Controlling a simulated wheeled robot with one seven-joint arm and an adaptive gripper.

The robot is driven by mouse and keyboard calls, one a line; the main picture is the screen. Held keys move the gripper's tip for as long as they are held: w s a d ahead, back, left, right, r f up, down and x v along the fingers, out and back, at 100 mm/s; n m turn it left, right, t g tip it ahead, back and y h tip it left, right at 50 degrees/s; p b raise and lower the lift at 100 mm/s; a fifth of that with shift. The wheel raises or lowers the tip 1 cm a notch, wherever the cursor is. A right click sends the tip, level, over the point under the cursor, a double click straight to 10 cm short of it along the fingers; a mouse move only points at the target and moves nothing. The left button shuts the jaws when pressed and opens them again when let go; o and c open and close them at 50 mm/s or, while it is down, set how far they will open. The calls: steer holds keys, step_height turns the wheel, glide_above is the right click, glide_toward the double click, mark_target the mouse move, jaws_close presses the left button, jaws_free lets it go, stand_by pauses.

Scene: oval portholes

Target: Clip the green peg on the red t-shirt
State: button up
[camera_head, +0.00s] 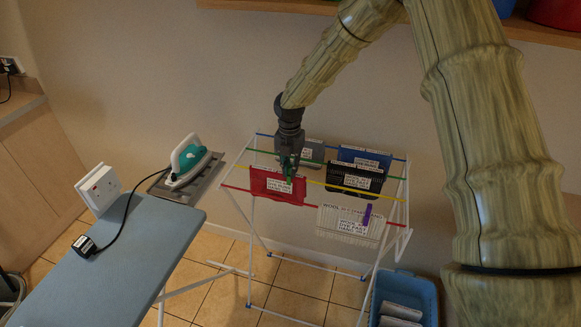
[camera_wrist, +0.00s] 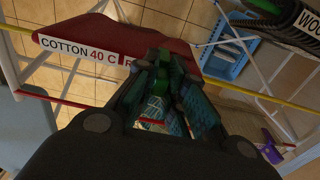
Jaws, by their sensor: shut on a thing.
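The red t-shirt (camera_head: 262,184) hangs over a line of the drying rack at its left side, with a white label. In the wrist view the red t-shirt (camera_wrist: 90,28) lies across the upper left, its label reading COTTON 40 C. My gripper (camera_head: 289,166) points down over the t-shirt's right part. In the wrist view my gripper (camera_wrist: 165,84) is shut on the green peg (camera_wrist: 162,68), which shows between the fingertips. The green peg (camera_head: 289,181) overlaps the t-shirt's label; I cannot tell whether it grips the cloth.
The rack also holds a grey garment (camera_head: 312,150), a blue one (camera_head: 350,154), a black one (camera_head: 343,178) and a white one (camera_head: 335,214) with a purple peg (camera_head: 367,214). An ironing board (camera_head: 150,240) with an iron (camera_head: 188,160) stands left. A blue basket (camera_head: 421,290) is on the floor.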

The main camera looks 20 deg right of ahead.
steer(key=o, duration=0.8)
